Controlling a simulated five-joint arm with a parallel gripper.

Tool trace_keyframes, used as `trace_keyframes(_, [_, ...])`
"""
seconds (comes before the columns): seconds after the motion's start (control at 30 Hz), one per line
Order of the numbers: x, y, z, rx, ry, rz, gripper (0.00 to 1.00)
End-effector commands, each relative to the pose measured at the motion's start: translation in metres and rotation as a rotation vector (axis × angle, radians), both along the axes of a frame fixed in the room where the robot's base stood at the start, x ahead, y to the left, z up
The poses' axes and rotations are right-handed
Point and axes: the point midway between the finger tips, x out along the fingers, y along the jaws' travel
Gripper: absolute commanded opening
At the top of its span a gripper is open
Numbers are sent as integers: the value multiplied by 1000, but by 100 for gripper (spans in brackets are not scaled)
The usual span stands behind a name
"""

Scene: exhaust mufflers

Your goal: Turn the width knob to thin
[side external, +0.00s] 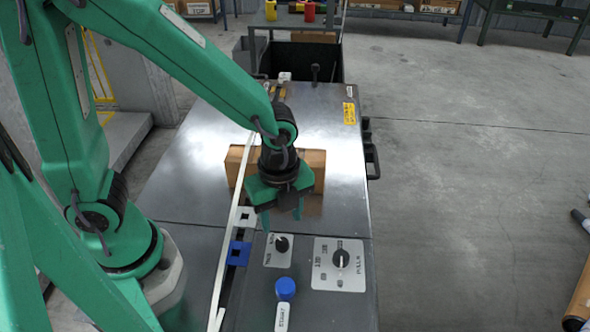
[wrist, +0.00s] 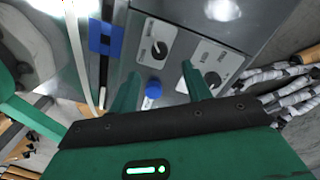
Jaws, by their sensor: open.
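Two black knobs stand on pale plates on the dark control panel. The smaller plate's knob (side external: 281,244) is at the left, and it also shows in the wrist view (wrist: 158,48). The lettering is too small to read surely, so I cannot tell which is the width knob. My gripper (side external: 281,222) is open and empty, pointing down just above and behind the smaller plate. In the wrist view its fingers (wrist: 160,72) are spread, with clear space between them.
A blue button (side external: 285,288) with a START label (side external: 282,317) stands in front of the smaller plate. A blue bracket (side external: 239,253) and a white one (side external: 244,217) sit beside a pale rail at the left.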

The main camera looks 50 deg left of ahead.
Motion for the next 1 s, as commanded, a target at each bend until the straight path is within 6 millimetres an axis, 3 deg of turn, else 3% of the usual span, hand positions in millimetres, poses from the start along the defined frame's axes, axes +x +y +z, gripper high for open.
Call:
trace_keyframes(0.6, [-1, 1, -59, 2, 4, 2, 48])
trace_keyframes(1.0, [-1, 0, -72, 0, 1, 2, 48])
